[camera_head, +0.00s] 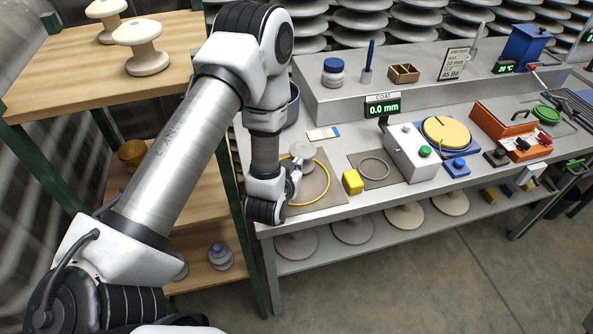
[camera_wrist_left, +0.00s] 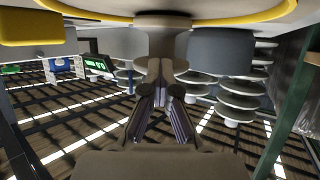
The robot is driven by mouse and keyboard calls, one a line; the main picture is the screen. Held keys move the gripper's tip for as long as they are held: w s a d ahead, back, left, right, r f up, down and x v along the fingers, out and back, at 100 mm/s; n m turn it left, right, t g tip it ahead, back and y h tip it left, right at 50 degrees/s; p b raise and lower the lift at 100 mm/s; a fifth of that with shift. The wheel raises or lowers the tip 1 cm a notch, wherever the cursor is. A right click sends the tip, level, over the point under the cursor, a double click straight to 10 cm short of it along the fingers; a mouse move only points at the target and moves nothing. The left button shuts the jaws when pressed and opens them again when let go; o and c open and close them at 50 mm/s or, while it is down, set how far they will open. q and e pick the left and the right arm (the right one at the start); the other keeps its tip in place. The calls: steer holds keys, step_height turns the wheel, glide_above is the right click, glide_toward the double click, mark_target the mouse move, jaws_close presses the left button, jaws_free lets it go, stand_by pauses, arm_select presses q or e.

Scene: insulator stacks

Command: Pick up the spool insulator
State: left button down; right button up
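The white spool insulator (camera_head: 302,151) stands upright on a brown mat (camera_head: 322,187) at the left end of the grey workbench, inside a yellow ring (camera_head: 327,176). My left gripper (camera_head: 296,176) is low at its near side. In the left wrist view, which looks upside down, the spool's flange and narrowing neck (camera_wrist_left: 163,38) show straight ahead. The left gripper's fingers (camera_wrist_left: 161,75) converge at the neck, their tips close together. Whether they press on the neck is hidden. My right gripper is not in view.
A yellow block (camera_head: 352,182) and a second mat with a grey ring (camera_head: 374,167) lie to the right. A gauge box (camera_head: 411,152) reading 0.0 mm stands beyond them. A wooden shelf (camera_head: 75,72) with two more spools is at the left.

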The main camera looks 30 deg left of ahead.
arm_select(q)
steer(key=shift+a+f, duration=0.1)
steer(key=shift+w, duration=0.1)
steer(key=shift+w+r+p, duration=0.1)
steer(key=shift+r+p, duration=0.35)
steer(key=shift+r, duration=0.05)
steer(key=r+p, duration=0.2)
steer(key=shift+w+r, duration=0.3)
steer(key=shift+r, duration=0.05)
steer(key=s+d, duration=0.2)
steer(key=s+d+b, duration=0.1)
steer(key=s+d, duration=0.1)
steer(key=shift+s+d, duration=0.1)
steer(key=shift+s, duration=0.15)
steer(key=s+d+r+p, duration=0.1)
steer(key=s+d+p, duration=0.6)
steer(key=p, duration=0.5)
steer(key=shift+p, duration=0.35)
